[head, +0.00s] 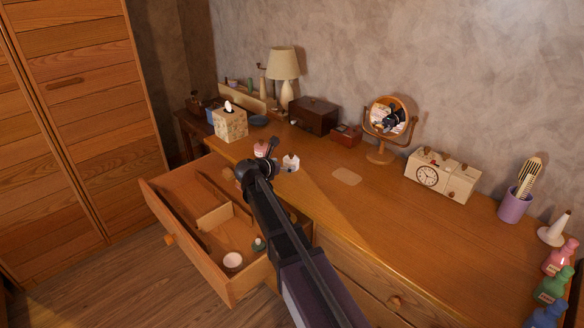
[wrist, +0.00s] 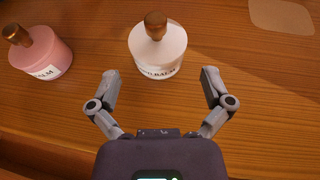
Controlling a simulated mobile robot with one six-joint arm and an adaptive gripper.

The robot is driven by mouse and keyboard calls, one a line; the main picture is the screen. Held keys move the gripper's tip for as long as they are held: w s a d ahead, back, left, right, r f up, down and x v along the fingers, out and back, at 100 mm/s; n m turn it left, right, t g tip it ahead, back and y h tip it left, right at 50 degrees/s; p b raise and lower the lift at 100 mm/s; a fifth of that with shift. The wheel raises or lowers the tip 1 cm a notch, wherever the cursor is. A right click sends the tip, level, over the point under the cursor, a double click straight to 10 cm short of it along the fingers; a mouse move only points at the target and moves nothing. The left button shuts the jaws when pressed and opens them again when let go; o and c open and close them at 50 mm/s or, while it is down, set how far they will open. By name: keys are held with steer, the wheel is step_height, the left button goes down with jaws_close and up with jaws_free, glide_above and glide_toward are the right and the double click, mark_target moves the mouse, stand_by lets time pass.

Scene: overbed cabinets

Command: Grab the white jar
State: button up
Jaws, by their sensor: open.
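The white jar (wrist: 157,52) stands upright on the wooden dresser top, with a brown knob on its lid and a label reading "BALM" on its side. In the head view the white jar (head: 290,162) shows just right of my gripper's end, partly hidden by it. My gripper (wrist: 157,85) is open and empty, its two fingers spread, with the jar ahead of and between the fingertips, not gripped. In the head view my gripper (head: 272,158) reaches over the dresser's front edge.
A pink jar (wrist: 42,56) stands left of the white jar. An open drawer (head: 190,235) juts out below, holding a white round item (head: 233,261). A tissue box (head: 231,124), mirror (head: 384,152) and clock (head: 428,176) stand farther back. The dresser top right of the jar is clear.

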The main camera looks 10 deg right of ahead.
mark_target(287, 163)
steer(key=shift+w+d, duration=0.1)
steer(key=shift+w, duration=0.05)
steer(key=shift+b+x, duration=0.95)
steer(key=shift+x, duration=1.6)
steer(key=c, duration=1.1)
